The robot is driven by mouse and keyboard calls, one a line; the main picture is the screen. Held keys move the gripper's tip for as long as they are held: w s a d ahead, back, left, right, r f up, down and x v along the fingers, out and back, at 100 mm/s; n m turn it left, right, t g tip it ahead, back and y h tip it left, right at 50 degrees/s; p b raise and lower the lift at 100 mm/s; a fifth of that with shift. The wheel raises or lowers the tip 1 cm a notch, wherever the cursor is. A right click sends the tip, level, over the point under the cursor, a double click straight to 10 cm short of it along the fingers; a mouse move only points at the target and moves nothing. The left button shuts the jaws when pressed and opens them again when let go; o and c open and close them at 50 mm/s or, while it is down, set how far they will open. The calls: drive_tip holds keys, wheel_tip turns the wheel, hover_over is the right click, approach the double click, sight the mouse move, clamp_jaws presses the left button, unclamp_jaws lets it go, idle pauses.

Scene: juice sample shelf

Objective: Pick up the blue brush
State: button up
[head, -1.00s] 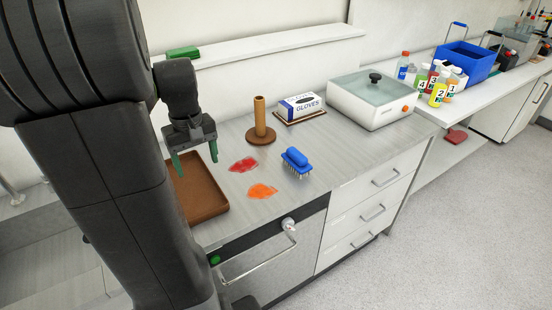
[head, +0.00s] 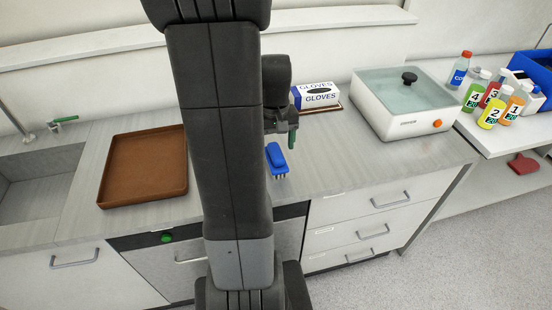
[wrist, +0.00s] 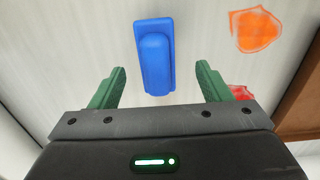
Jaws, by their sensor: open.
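The blue brush (head: 276,157) lies on the grey counter, handle up and bristles down, partly hidden by my arm in the head view. In the wrist view the brush (wrist: 155,58) lies ahead of and between my green fingertips, with its long side pointing toward the gripper. My gripper (wrist: 160,85) is open and empty, above the counter. In the head view only one green finger of the gripper (head: 292,138) shows clearly, above and just right of the brush.
A brown tray (head: 144,198) sits left on the counter beside the sink (head: 40,185). A gloves box (head: 318,96) and a white water bath (head: 405,112) stand at the back right. Orange (wrist: 256,30) and red (wrist: 240,92) stains lie near the brush.

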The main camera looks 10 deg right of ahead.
sight(276, 151)
drive_tip(key=shift+w+d+f+p, duration=0.1)
drive_tip(key=shift+w+f+p, duration=0.1)
drive_tip(key=shift+f, duration=1.3)
drive_tip(key=shift+w+d+f+p, duration=0.1)
drive_tip(key=shift+w+f+p, duration=0.1)
drive_tip(key=shift+f, duration=1.25)
drive_tip(key=shift+c, duration=0.4)
drive_tip(key=c, duration=1)
